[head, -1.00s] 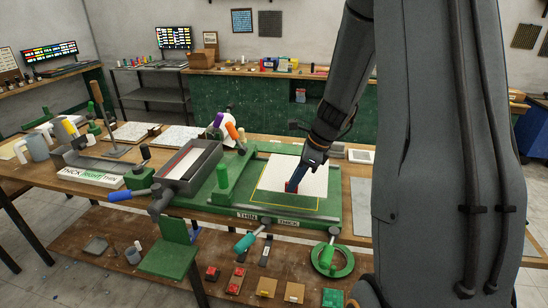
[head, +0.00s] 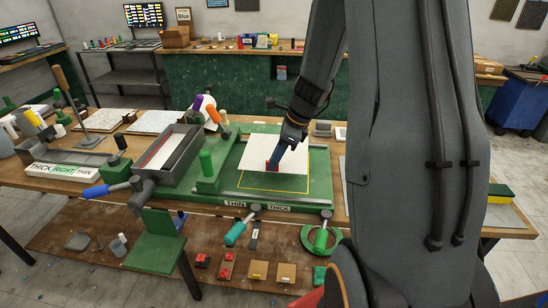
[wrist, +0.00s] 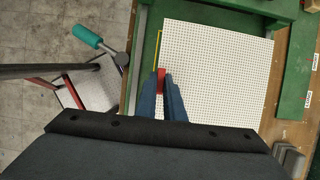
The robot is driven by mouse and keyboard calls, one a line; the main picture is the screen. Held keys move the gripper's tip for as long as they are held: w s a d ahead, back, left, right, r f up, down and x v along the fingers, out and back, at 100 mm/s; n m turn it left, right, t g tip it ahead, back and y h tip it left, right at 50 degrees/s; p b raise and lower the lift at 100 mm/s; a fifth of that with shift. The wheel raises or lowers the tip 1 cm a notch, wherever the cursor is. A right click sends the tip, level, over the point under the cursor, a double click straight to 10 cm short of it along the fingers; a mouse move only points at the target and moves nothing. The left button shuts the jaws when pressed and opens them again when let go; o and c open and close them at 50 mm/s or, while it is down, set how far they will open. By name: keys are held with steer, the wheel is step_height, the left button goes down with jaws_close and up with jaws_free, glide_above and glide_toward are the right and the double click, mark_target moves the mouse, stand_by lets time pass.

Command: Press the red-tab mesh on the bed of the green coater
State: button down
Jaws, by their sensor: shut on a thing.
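The mesh (head: 255,150) is a white gridded sheet with a red tab (head: 267,164) at its near edge. It also fills much of the wrist view (wrist: 215,70). The sheet lies over the bed (head: 285,183) of the green coater (head: 323,180), set back from the near line of the yellow outline. Whether it touches the bed or hangs just above it I cannot tell. My gripper (head: 274,162) is shut on the red tab, its blue fingers on either side of it in the wrist view (wrist: 162,84). The fingers hide part of the tab.
A teal-handled lever (head: 236,233) sticks out in front. A lower shelf (head: 100,240) holds small coloured blocks. White sheets (head: 155,121) lie far left.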

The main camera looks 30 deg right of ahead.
mark_target(279, 170)
steer(key=shift+f+b, duration=1.9)
steer(key=shift+f, duration=1.4)
steer(key=shift+f, duration=0.15)
steer(key=c, duration=1.8)
jaws_free()
steer(key=shift+b+v, duration=0.8)
steer(key=shift+v, duration=3.15)
steer(key=s+a+f+n+h+b, duration=0.2)
steer(key=s+a+n, duration=0.4)
steer(key=n, duration=0.6)
steer(key=s+a+f+n+g+h+b, duration=0.1)
steer(key=s+a+f+n, duration=0.3)
steer(key=n, duration=0.8)
steer(key=s+a+b, duration=0.1)
steer(key=s+a, duration=0.1)
steer(key=a, duration=0.2)
steer(key=shift+a+n+h+b, duration=0.3)
steer(key=shift+n+h+b, duration=0.1)
